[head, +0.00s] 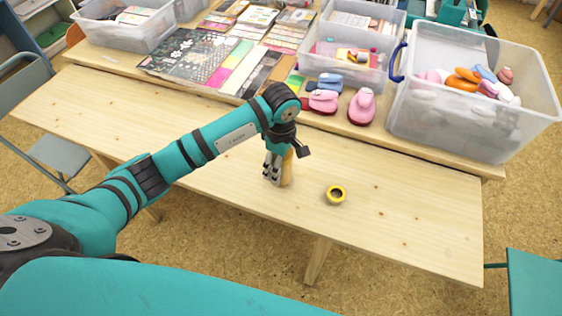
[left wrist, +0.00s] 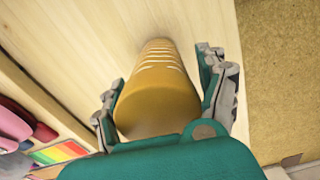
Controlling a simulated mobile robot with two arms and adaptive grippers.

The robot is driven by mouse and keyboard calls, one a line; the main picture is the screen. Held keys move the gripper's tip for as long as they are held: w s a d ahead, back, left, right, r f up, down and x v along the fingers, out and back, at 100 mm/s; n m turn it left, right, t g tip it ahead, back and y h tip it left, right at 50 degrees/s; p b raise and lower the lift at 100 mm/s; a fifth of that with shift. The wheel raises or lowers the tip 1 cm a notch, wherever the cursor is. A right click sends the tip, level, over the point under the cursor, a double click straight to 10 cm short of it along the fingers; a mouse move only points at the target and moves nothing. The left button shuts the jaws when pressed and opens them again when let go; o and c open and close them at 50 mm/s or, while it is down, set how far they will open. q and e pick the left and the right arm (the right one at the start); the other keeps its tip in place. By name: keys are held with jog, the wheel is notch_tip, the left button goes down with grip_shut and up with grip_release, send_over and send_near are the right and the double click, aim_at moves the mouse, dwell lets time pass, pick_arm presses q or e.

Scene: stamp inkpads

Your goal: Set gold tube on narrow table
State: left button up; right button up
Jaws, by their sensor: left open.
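The gold tube (head: 287,167) stands upright on the narrow wooden table (head: 400,215), near its middle. In the left wrist view the tube (left wrist: 157,100) is tapered, with pale ridges at its far end, which meets the wood. My left gripper (head: 273,168) is at the tube, low over the table. Its open fingers (left wrist: 162,88) lie on either side of the tube. A gap shows at the right finger; whether the left finger touches cannot be told. My right gripper is not in view.
A second table behind holds clear bins (head: 470,115), pink and blue stampers (head: 362,106) and paper sheets (head: 190,58). The narrow table's left and right stretches are bare.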

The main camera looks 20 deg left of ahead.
pick_arm(q)
jog(key=shift+r, duration=0.2)
jog(key=shift+w+r, duration=0.1)
jog(key=shift+r, duration=0.3)
notch_tip(320, 180, up, 11)
jog(key=shift+r+b, duration=0.1)
jog(key=shift+b, duration=0.7)
